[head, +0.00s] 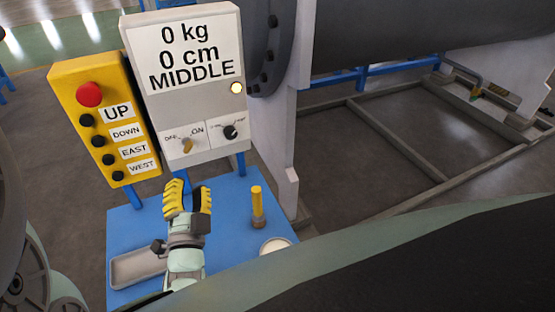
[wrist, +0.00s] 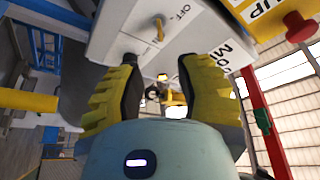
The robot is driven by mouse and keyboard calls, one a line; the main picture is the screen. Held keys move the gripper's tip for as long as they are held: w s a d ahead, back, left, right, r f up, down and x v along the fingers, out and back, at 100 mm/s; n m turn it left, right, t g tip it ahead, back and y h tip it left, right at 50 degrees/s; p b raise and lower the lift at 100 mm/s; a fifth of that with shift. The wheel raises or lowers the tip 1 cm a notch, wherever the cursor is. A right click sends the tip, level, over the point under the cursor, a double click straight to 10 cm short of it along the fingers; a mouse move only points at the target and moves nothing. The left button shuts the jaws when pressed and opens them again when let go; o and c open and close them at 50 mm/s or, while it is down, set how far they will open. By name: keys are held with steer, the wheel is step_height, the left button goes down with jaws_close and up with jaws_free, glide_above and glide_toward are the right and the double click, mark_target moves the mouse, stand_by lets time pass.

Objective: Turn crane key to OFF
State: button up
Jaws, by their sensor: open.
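The crane key (head: 187,146) is a small tan key on the lower left face of the white control box (head: 190,100), between OFF and ON labels. It looks roughly upright, tilted slightly; which label it points to is hard to tell. In the wrist view the key (wrist: 159,29) shows above and between my fingertips, near the OFF label. My gripper (head: 188,188) has yellow ridged fingers. It is open and empty, just below the control box, apart from the key. In the wrist view my gripper (wrist: 158,65) has a wide gap between its fingers.
A black knob (head: 230,132) sits right of the key. A yellow button box (head: 105,125) with a red button (head: 89,94) stands left. The blue table (head: 225,205) holds a grey tray (head: 137,268), a yellow-topped post (head: 257,207) and a round white item (head: 275,246).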

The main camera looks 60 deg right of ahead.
mark_target(189, 145)
steer(key=p+x, duration=0.4)
steer(key=x, duration=0.7)
steer(key=shift+w, duration=0.15)
jaws_close()
stand_by(0.4)
